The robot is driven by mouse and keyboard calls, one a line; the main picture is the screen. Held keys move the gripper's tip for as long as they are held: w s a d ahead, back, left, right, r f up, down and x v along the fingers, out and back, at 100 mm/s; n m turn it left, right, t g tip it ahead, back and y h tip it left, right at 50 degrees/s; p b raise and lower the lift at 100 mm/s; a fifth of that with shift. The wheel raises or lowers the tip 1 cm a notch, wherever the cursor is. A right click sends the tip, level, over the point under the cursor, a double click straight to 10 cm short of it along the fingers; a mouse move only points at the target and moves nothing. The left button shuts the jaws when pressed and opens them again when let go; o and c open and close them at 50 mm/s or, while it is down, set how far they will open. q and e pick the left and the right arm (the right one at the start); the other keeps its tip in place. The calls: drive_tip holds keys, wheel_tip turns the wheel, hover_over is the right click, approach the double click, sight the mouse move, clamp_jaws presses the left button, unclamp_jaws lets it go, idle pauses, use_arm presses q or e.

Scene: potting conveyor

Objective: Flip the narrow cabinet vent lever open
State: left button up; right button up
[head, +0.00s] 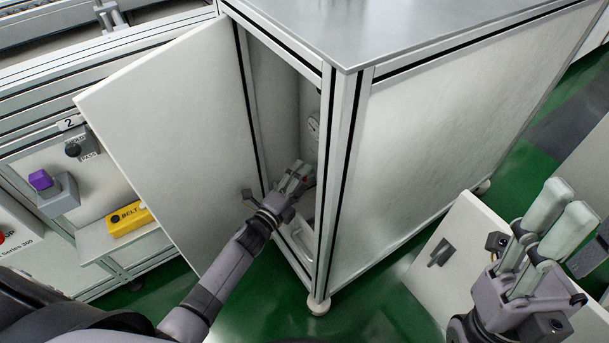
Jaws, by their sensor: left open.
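The narrow cabinet (343,180) stands in the middle with its white door (180,130) swung open to the left. My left gripper (297,178) is open and reaches into the narrow opening, in front of the inner wall. I cannot make out the vent lever clearly; a small reddish spot by the fingertips is too small to identify. My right gripper (545,240) is outside at the lower right, its fingers apart and empty.
A white panel with a dark handle (440,252) stands near my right gripper. At left are a purple button (40,180) and a yellow BELT box (130,218). Green floor (240,310) shows in front of the cabinet.

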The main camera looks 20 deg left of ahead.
use_arm(q)
drive_tip(key=v, duration=1)
